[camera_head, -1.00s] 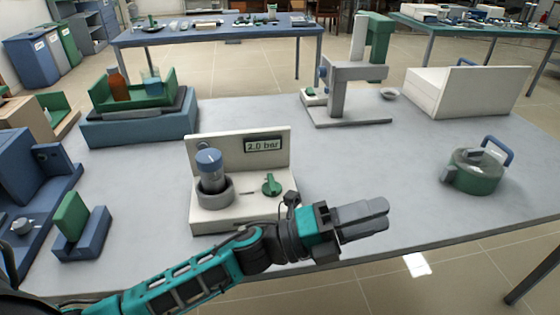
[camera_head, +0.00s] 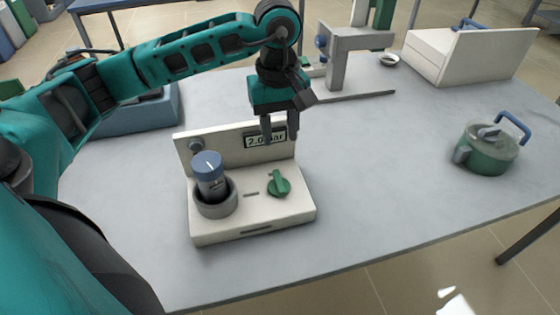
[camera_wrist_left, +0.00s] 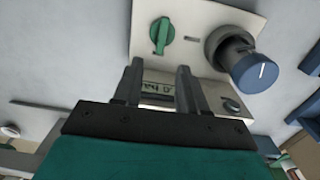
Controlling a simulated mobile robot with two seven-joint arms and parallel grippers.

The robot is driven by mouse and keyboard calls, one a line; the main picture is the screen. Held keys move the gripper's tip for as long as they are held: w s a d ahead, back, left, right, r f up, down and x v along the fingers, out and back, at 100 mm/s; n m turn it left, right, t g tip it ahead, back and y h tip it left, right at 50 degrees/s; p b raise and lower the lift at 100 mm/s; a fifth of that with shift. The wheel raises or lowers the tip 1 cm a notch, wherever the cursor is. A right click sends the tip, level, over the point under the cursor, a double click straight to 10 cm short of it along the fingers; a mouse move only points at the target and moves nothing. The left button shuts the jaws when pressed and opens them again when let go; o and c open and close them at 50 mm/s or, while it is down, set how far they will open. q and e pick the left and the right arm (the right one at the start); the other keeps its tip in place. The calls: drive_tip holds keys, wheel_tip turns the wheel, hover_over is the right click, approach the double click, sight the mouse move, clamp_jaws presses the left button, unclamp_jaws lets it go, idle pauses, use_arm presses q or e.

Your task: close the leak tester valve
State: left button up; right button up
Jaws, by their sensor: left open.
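The leak tester (camera_head: 250,222) is a cream unit on the grey table, with an upright back panel and a display partly hidden by my gripper. Its green valve knob (camera_head: 279,184) sits on the base at the right; it also shows in the left wrist view (camera_wrist_left: 162,36). A blue-capped cylinder (camera_head: 208,175) stands in a grey ring on the base's left and shows in the wrist view (camera_wrist_left: 250,68). My left gripper (camera_head: 280,134) points down in front of the display, above and behind the knob. My right gripper is out of view.
A green pot with a blue handle (camera_head: 487,150) stands to the right. A grey stand (camera_head: 345,65) and a white box (camera_head: 470,52) are at the back. The table between tester and pot is clear.

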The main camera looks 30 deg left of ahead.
sight(278, 177)
use_arm(q)
drive_tip(key=f, duration=1.2)
drive_tip(key=shift+a+f, duration=0.25)
drive_tip(key=shift+f, duration=0.05)
drive_tip(key=shift+c, duration=0.2)
clamp_jaws()
